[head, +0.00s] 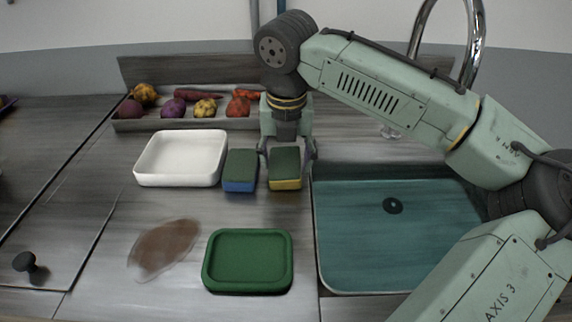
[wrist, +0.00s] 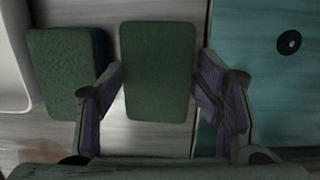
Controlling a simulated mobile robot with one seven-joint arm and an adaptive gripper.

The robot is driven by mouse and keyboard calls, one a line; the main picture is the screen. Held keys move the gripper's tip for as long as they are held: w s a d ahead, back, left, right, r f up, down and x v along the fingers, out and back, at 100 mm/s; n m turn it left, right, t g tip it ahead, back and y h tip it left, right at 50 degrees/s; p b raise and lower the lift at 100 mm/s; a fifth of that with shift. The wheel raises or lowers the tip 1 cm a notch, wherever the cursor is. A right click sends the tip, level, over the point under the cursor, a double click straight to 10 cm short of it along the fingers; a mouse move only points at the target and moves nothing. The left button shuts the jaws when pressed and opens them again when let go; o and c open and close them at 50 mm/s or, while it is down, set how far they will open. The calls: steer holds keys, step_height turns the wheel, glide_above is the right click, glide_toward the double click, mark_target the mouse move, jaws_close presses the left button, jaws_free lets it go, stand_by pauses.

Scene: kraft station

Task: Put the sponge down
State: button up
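A sponge with a green top and yellow lower side (head: 285,184) is at the left edge of the sink, and appears to rest on the counter. My gripper (head: 287,152) is above it, pointing down, with one finger on either side. In the wrist view, the sponge's green top (wrist: 157,75) lies between the fingers of my gripper (wrist: 161,82). The fingers are spread, with a narrow gap at the right finger; contact at the left finger is unclear. A second sponge, green over blue (head: 239,185), lies just left, and also shows in the wrist view (wrist: 62,70).
A white tray (head: 180,182) is left of the sponges, and a green tray (head: 248,289) is in front. A brown stain (head: 164,248) marks the counter. The teal sink (head: 400,250) is right. A vegetable tray (head: 190,123) stands behind. Counter between sponges and green tray is clear.

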mark_target(287, 166)
step_height(287, 166, up, 11)
steer(key=s, duration=0.1)
steer(key=shift+s+f+b, duration=0.15)
steer(key=shift+s+b, duration=0.2)
